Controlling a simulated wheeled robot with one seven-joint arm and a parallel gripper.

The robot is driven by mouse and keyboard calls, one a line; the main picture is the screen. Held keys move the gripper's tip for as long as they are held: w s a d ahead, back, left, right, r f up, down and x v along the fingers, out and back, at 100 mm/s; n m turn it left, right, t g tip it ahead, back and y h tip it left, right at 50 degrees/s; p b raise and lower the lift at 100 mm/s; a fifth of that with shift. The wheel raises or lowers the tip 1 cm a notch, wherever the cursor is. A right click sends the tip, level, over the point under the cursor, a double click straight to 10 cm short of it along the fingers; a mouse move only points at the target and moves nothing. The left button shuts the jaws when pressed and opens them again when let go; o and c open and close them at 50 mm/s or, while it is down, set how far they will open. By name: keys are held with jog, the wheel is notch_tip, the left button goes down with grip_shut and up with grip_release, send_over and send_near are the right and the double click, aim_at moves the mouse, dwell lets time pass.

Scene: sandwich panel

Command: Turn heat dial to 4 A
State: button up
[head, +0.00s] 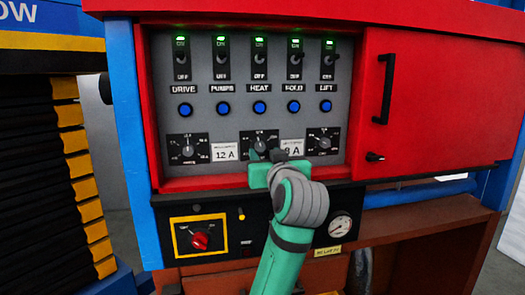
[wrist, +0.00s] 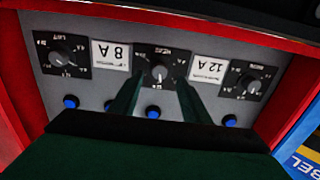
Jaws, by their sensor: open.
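The heat dial (head: 261,143) is the middle of three black-plated dials low on the grey panel, partly hidden by my gripper in the head view. In the wrist view, which shows the panel upside down, the heat dial's knob (wrist: 159,73) is dark with a pale pointer; its scale is too small to read. My green gripper (head: 266,156) is in front of the panel at this dial. In the wrist view my gripper (wrist: 159,88) is open, one finger to each side of the knob's line. I cannot tell whether the fingers touch it.
Another dial (head: 187,149) is at left and one (head: 324,142) at right. A 12 A label (head: 225,152) and a partly covered 8 A label (head: 292,149) flank the heat dial. Blue buttons (head: 260,107) and lit switches are above. A red rim (head: 205,183) edges the recess.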

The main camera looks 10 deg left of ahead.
aim_at(261, 148)
jog(key=shift+x, duration=2.35)
jog(key=c, duration=1)
